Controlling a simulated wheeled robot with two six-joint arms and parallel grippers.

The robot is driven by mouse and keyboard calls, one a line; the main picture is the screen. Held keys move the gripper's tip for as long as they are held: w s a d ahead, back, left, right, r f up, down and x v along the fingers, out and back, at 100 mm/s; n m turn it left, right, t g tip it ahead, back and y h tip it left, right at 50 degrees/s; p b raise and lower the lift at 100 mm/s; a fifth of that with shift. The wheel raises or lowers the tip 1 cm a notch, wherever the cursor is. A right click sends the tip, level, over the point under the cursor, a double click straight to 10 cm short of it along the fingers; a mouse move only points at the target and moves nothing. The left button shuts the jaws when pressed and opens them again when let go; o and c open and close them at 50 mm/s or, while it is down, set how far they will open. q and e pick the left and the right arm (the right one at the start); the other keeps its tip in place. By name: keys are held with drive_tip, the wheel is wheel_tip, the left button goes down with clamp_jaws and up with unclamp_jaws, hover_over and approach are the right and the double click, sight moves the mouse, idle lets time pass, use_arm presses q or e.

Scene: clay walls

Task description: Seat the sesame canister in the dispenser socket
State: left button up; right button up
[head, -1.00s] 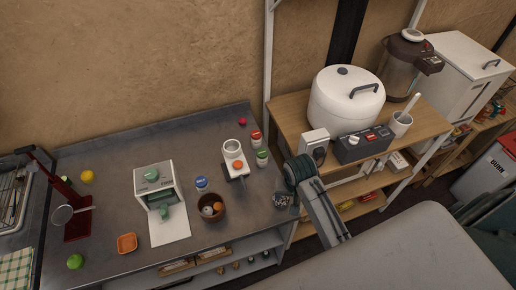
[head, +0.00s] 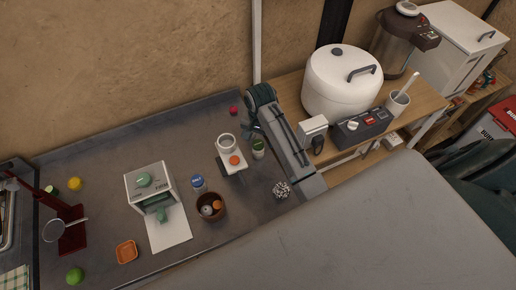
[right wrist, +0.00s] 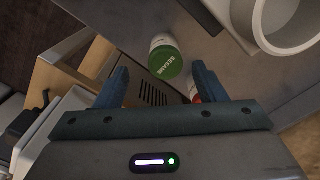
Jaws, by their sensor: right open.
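The sesame canister (head: 258,149), white with a green lid, stands upright on the metal counter right of the dispenser. Its lid, lettered SESAME, shows in the right wrist view (right wrist: 165,62), beyond and between the fingertips. The dispenser socket (head: 225,141) is a white ring on a pale stand with an orange button; the ring also shows at upper right in the right wrist view (right wrist: 262,32). My right gripper (head: 252,122) is open and empty, behind the canister in the head view and not touching it. My left gripper is out of view.
A red-and-white container (right wrist: 194,92) is mostly hidden by my right gripper. A blue-lidded salt canister (head: 199,184) and a brown pot (head: 211,207) stand left of the dispenser. A crumpled ball (head: 281,190) lies near the counter's right edge. The back of the counter is mostly clear.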

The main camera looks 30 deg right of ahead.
sight(258, 144)
drive_tip(key=f, duration=0.1)
drive_tip(key=f+p, duration=0.2)
drive_tip(key=f, duration=0.1)
drive_tip(key=shift+w+a, duration=0.15)
drive_tip(key=shift+w, duration=0.2)
drive_tip(key=shift+f, duration=0.6)
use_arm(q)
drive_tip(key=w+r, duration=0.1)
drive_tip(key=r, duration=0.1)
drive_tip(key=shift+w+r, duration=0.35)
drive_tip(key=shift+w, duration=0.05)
use_arm(e)
drive_tip(key=c, duration=1.1)
